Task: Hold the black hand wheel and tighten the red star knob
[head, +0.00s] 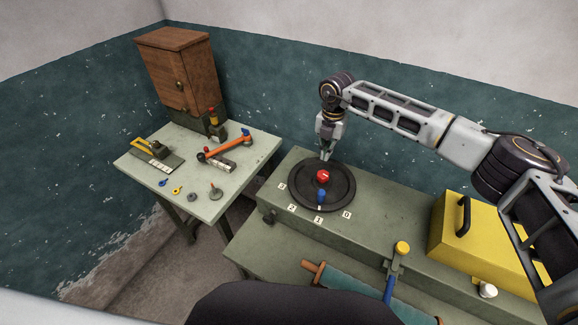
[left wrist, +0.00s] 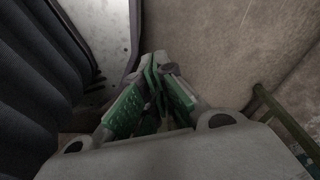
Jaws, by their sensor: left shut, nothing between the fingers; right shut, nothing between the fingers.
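The black hand wheel (head: 293,186) lies flat on the green-grey bench. The red star knob (head: 322,176) sits near the middle of the wheel. A blue knob (head: 321,196) stands on the wheel just in front of it. My right gripper (head: 326,156) is shut and empty, pointing down just behind the red knob, over the far side of the wheel. Whether its fingertips touch anything I cannot tell. My left gripper (left wrist: 158,66) shows only in the left wrist view, shut and empty, above a bare brownish floor and away from the wheel.
Several number tags (head: 319,220) lie along the wheel's front edge. A yellow box (head: 470,236) with a black handle stands to the right. A yellow-topped lever (head: 402,248) rises in front. A side table (head: 240,172) at left holds tools and a wooden cabinet (head: 176,70).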

